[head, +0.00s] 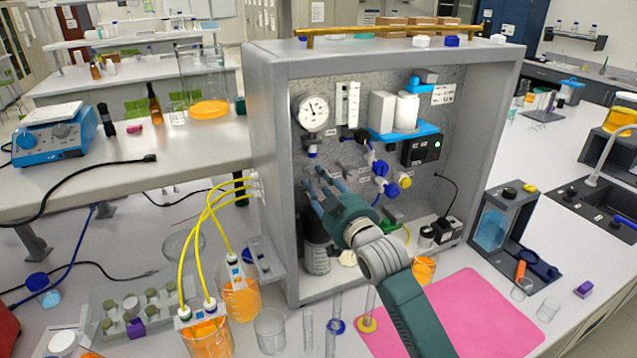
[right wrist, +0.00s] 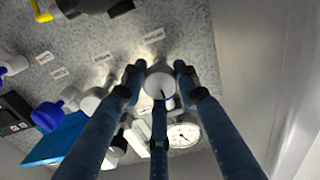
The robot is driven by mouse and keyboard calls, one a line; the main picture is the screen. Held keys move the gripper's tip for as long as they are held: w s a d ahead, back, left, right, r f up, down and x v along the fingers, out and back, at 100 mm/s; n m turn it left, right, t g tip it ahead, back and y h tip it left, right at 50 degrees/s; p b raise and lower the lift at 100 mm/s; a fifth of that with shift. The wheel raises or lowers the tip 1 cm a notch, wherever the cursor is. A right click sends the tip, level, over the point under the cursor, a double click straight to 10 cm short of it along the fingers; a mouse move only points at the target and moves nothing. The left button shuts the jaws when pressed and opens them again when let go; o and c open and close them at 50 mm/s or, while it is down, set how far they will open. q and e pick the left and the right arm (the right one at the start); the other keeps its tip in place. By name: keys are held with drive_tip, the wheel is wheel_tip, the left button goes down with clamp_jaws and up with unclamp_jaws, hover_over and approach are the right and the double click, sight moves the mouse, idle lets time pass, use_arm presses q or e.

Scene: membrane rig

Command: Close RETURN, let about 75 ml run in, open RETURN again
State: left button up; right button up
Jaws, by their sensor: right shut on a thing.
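The membrane rig is a grey open-fronted cabinet (head: 265,150) with a speckled panel inside. My right gripper (head: 314,186) reaches into its left part, below the round pressure gauge (head: 313,111). In the right wrist view the fingers of my right gripper (right wrist: 158,88) close around a round pale knob (right wrist: 161,80) on the panel. The gauge (right wrist: 184,134) also shows there, close to the knob. Panel labels are too small to read surely, so I cannot tell which one is RETURN. My left gripper is not in view.
A pump box with a green light (head: 421,149) and blue valve parts (head: 381,168) sit right of the gripper. A dark-capped bottle (head: 316,256) stands below it. Measuring cylinders (head: 335,320), orange-filled beakers (head: 240,300) and a pink mat (head: 470,315) lie in front.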

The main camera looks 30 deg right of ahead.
idle(0.3)
drive_tip(key=o, duration=1.2)
drive_tip(key=s, duration=1.2)
drive_tip(key=shift+a, duration=0.35)
